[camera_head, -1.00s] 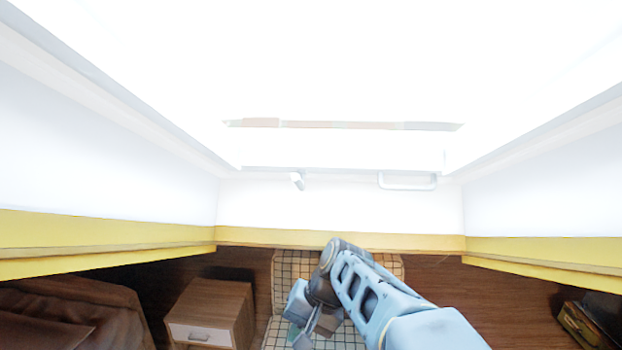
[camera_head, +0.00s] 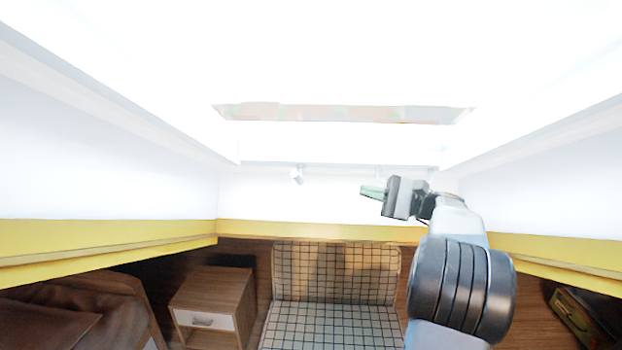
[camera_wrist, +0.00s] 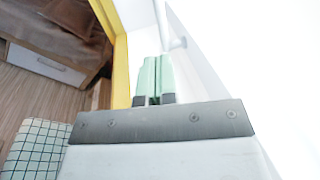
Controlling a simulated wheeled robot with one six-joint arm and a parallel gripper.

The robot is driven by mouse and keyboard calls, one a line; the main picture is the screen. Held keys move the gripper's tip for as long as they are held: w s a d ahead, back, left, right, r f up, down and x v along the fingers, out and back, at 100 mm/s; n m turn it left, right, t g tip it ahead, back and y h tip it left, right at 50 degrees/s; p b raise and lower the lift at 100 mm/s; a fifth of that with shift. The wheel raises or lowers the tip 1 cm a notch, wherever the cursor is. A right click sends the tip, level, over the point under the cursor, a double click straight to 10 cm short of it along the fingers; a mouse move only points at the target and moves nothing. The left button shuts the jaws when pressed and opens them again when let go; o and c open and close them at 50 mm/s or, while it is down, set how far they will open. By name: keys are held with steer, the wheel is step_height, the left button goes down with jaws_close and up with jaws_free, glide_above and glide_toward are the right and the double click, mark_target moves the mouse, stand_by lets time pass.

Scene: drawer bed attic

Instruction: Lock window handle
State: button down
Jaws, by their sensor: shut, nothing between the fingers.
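A small white window handle (camera_head: 298,174) sticks out below the window at the back wall, left of centre in the head view. A white bar-shaped handle at the right is now mostly hidden behind my gripper (camera_head: 372,191). My gripper is raised in front of the white back wall, right of the small handle and apart from it, its pale green fingers pointing left. In the wrist view the fingers (camera_wrist: 152,76) are shut and empty. A white bar with a short stub (camera_wrist: 178,43) shows just past the fingertips; I cannot tell whether they touch.
The bright window (camera_head: 340,114) is overexposed. A yellow ledge (camera_head: 318,229) runs along the walls. Below stand a checkered seat (camera_head: 335,322), a wooden drawer cabinet (camera_head: 215,292) and a bed with a brown cover (camera_head: 60,315). The space before the small handle is free.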

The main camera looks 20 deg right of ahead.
mark_target(300, 176)
steer(key=p+x, duration=0.4)
steer(key=x, duration=1)
steer(key=shift+a+f, duration=0.1)
